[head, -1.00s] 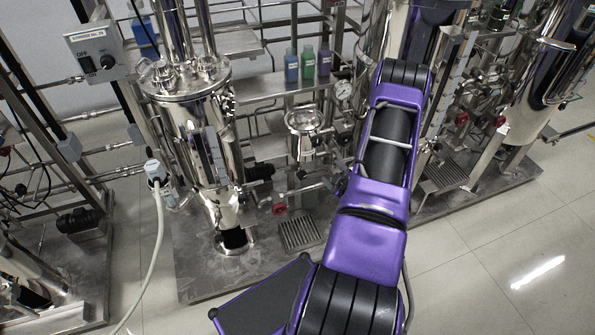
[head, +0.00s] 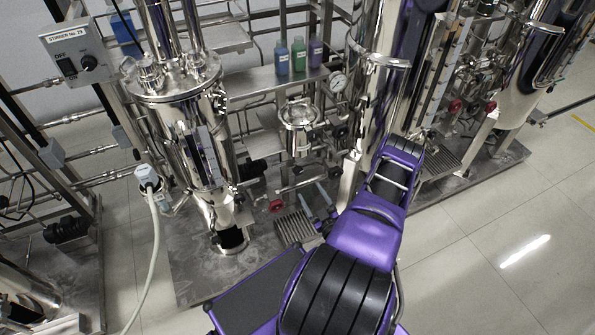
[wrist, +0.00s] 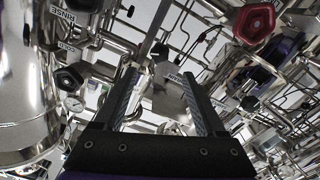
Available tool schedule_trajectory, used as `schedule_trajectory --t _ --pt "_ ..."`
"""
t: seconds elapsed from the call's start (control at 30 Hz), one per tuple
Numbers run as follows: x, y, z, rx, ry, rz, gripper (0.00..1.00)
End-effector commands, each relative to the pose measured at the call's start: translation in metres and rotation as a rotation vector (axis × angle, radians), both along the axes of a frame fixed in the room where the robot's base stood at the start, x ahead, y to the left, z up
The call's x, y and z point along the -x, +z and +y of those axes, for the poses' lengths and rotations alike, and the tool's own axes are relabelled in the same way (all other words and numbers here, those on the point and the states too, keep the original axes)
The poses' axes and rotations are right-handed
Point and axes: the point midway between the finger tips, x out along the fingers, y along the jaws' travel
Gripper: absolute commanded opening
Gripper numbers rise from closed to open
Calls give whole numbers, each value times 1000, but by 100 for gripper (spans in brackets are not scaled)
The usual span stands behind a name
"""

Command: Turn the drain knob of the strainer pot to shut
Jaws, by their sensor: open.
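A small steel pot (head: 299,114), which looks like the strainer pot, stands mid-frame in the head view, with piping below it. A red knob (head: 276,205) sits on the low piping; I cannot tell if it is the drain knob. My gripper (head: 312,190) is open and empty, low in front of the skid, right of that red knob and below the pot. In the wrist view my gripper (wrist: 162,85) points up into pipework. A dark red knob (wrist: 254,22) is upper right, a dark knob (wrist: 67,79) left, and a small black knob (wrist: 160,52) beyond the fingers.
A tall steel vessel (head: 190,125) stands left of the pot. Three bottles (head: 298,55) sit on a shelf behind. A pressure gauge (head: 337,81) and a thick steel column are to the right. A floor grate (head: 295,228) lies below. Open floor (head: 480,250) is at the right front.

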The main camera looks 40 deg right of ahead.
Motion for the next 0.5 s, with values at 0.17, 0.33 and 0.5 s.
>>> schedule_trajectory --t 0.17,0.33,0.5 --pt "-40 0 -10 4 0 -2 73" --pt "-74 -1 -18 2 1 -1 73" --pt "-99 -1 -24 3 0 0 73"
